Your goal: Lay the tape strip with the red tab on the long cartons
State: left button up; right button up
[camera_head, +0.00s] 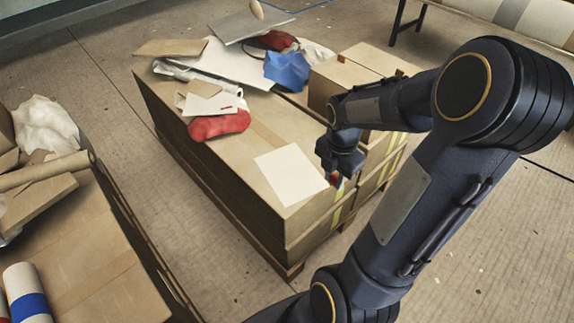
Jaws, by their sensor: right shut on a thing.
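The long cartons (236,150) are a brown stack on a wooden pallet in the middle of the head view. My right gripper (336,179) points down at their near right corner. It is shut on a small piece with red on it, which I take to be the tape strip's red tab (337,181). The fingers hide most of it, and I cannot tell how far the strip extends or whether it touches the cartons. My left gripper is not in view.
A white sheet (290,175) lies on the cartons beside my right gripper. Red cloth (219,125), blue cloth (287,70) and loose boards cover their far part. Another loaded carton stack (95,270) stands at left. Bare floor (225,265) separates the stacks.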

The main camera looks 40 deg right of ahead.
jog(key=b, duration=0.2)
send_near(287, 192)
jog(key=s+d+r, duration=0.2)
jog(key=s, duration=0.2)
jog(key=w+f, duration=0.1)
jog(key=w+a+f+b, duration=0.1)
jog(key=w+f, duration=0.1)
jog(key=f, duration=0.1)
jog(key=shift+w+a, duration=0.1)
jog(key=shift+a, duration=0.2)
jog(key=shift+w+a+f+b, duration=0.15)
jog(key=shift+f+b, duration=0.1)
jog(key=shift+f, duration=0.4)
jog(key=shift+w+f+b, duration=0.1)
jog(key=shift+f+b, duration=0.15)
jog(key=shift+f, duration=0.45)
jog(key=shift+w+a+f+b, duration=0.15)
jog(key=shift+f+b, duration=0.1)
jog(key=shift+f, duration=0.4)
jog(key=shift+d, duration=0.1)
jog(key=shift+f, duration=0.2)
jog(key=o, duration=0.9)
jog(key=shift+o, duration=0.2)
